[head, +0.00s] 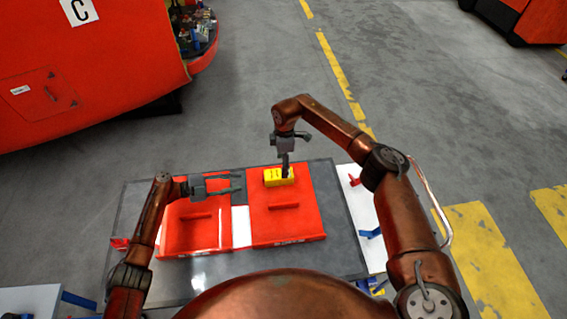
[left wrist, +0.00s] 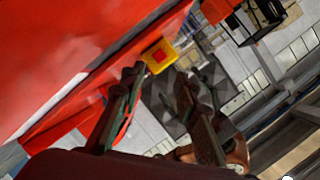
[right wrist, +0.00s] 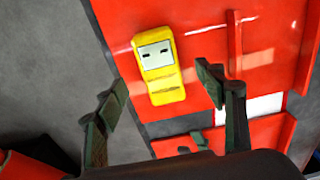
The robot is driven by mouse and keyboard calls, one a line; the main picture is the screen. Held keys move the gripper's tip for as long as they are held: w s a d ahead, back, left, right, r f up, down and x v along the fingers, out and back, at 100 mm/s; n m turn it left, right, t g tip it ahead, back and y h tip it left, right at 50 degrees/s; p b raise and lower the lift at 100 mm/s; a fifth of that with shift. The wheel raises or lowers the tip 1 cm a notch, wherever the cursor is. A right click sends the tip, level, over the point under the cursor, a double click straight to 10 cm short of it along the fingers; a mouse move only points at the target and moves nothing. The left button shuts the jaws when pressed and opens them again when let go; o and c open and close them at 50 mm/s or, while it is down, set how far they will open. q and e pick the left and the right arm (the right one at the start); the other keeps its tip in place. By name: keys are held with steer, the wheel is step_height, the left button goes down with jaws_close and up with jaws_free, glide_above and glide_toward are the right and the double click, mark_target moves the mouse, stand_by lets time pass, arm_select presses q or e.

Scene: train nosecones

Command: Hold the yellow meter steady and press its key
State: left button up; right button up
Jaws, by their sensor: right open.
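The yellow meter (head: 272,178) lies on the right red panel (head: 300,228). In the right wrist view the meter (right wrist: 158,68) shows a pale display with dark marks. In the left wrist view its end (left wrist: 152,65) bears a red square (left wrist: 158,56). My left gripper (head: 238,182) is open and empty, left of the meter with its fingers pointing toward it. My right gripper (head: 286,171) is over the meter.
A second red panel (head: 178,232) lies to the left, with a white strip (head: 240,228) between. Both sit on a grey table (head: 340,225). A blue-handled item (head: 370,233) lies on a white surface at right. A large red nosecone (head: 100,75) stands behind left.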

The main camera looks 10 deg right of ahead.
mark_target(279, 177)
steer(key=shift+d+f+h, duration=0.15)
steer(key=shift+d+h, duration=0.05)
steer(key=shift+h, duration=0.1)
steer(key=shift+f, duration=3.75)
steer(key=shift+c, duration=0.5)
steer(key=c, duration=1.5)
arm_select(q)
steer(key=shift+c, duration=0.7)
jaws_close()
arm_select(e)
steer(key=shift+f, duration=0.1)
